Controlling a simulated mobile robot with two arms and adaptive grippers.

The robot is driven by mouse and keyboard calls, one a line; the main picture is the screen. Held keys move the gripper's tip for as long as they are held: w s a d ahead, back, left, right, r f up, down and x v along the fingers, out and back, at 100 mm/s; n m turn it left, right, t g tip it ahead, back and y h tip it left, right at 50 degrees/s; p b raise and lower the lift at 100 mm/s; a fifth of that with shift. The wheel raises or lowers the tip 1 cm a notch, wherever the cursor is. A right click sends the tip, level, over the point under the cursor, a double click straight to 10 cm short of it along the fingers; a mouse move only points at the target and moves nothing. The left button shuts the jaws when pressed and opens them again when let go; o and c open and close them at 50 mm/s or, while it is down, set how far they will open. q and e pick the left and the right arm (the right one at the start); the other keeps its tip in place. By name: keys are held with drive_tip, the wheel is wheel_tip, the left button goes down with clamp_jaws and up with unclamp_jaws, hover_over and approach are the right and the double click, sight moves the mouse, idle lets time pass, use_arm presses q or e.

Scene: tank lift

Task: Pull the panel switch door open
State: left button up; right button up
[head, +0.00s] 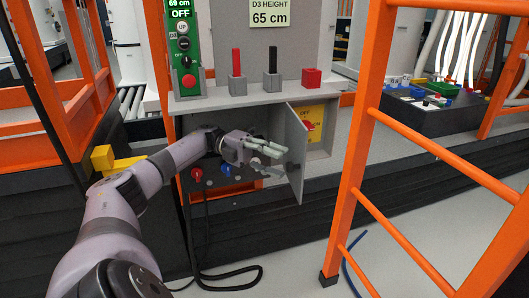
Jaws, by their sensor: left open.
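The grey panel switch door (296,158) stands swung out from the panel, seen nearly edge-on. Behind it, to its right, a yellow plate (315,118) with a red switch (308,125) shows in the recess. My left gripper (284,161) is open, with its fingers pointing right at the left face of the door, by a small dark handle (291,167). I cannot tell whether the fingers touch the door. My right gripper is not in view.
Above is a shelf with a green control box (183,45), a red-topped holder (236,62) and a red block (312,77). An orange ladder frame (358,130) stands close on the right. A black cable (232,278) lies on the floor below.

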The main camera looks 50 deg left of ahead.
use_arm(q)
drive_tip(key=v, duration=0.5)
drive_tip(key=shift+a, duration=0.25)
drive_tip(key=shift+s+f, duration=0.1)
idle(0.4)
